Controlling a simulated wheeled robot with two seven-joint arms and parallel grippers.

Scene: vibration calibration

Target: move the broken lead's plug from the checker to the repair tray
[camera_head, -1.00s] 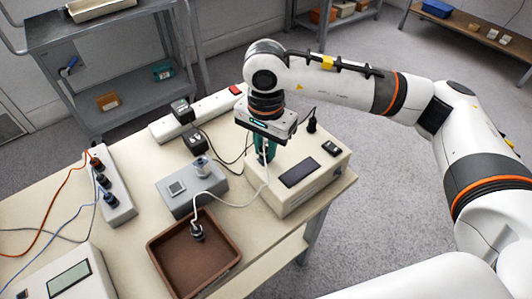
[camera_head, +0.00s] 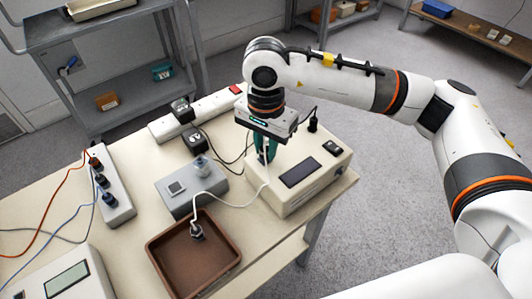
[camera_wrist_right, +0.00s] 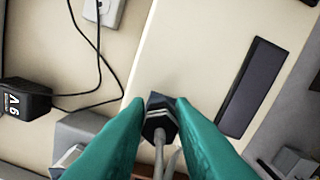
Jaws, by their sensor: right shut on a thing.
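The checker (camera_head: 318,184) is a beige box with a dark display, at the table's right end. My right gripper (camera_head: 266,155) points down over its left part, its teal fingers shut on a dark plug (camera_wrist_right: 160,112) with a pale lead. The plug is mostly hidden in the head view; I cannot tell whether its pins are still in the checker. The white lead (camera_head: 240,206) loops left from the gripper. The brown repair tray (camera_head: 164,269) is at the table's front edge, with the lead's other, dark plug (camera_head: 197,231) in it. My left gripper is not in view.
A white power strip (camera_head: 215,104) with black adapters lies behind. A grey socket strip (camera_head: 120,212) with several plugs and a white meter (camera_head: 88,282) are at left.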

